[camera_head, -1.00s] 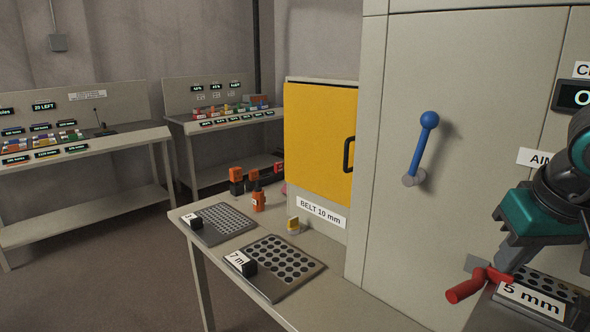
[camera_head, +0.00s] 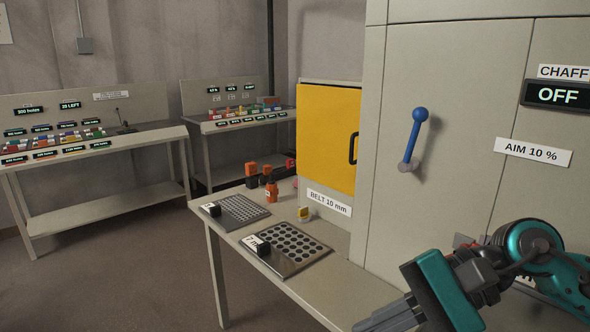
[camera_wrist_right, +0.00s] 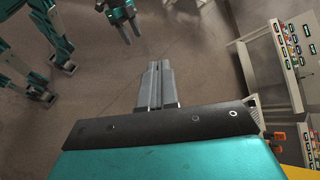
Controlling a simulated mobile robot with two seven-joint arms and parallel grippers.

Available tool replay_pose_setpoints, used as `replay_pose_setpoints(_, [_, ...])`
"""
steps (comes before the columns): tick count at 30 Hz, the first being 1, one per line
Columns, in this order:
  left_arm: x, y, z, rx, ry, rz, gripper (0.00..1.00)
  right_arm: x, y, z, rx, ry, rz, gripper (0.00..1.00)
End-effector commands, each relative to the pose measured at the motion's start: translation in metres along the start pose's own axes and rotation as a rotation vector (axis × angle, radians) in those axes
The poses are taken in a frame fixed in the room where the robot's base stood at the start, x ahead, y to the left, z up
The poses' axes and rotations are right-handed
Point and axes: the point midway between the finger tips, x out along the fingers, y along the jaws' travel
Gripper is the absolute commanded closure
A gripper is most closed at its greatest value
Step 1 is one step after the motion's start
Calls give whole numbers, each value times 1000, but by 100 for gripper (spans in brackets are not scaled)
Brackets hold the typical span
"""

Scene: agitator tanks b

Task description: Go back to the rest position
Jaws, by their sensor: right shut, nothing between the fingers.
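My right arm comes in at the lower right of the head view, in front of the grey machine. Its gripper (camera_head: 388,318) points to the lower left, at the bottom edge of the picture. In the right wrist view its two grey fingers (camera_wrist_right: 157,83) lie together, with nothing between them and the floor behind. What looks like my left gripper (camera_wrist_right: 131,32) shows small at the top of the right wrist view; its opening is unclear. It is outside the head view.
A grey machine with a blue-knobbed lever (camera_head: 414,140) stands beside a yellow panel (camera_head: 328,138). A bench holds a 7 mm sieve plate (camera_head: 290,247), another plate (camera_head: 240,211) and an orange bottle (camera_head: 271,188). Two tables (camera_head: 95,195) (camera_head: 240,125) stand behind. Floor (camera_head: 120,280) is clear at left.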

Motion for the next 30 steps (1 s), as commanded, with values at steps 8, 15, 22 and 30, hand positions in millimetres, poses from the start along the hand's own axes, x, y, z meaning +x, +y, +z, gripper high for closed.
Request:
replay_pose_setpoints(8, [-1,0,3,-1,-7,0,48,30,-45,14,1072,-694,-454,100])
replay_pose_setpoints(15, [-3,1,8,-2,-16,1,48,26,-9,-78,2103,-1343,-749,100])
replay_pose_setpoints(22, [-3,1,8,-2,-18,1,48,60,133,-159,-2003,1410,724,100])
replay_pose_setpoints(30, [-3,1,8,-2,-18,1,48,101,256,-162,-1367,1136,582,100])
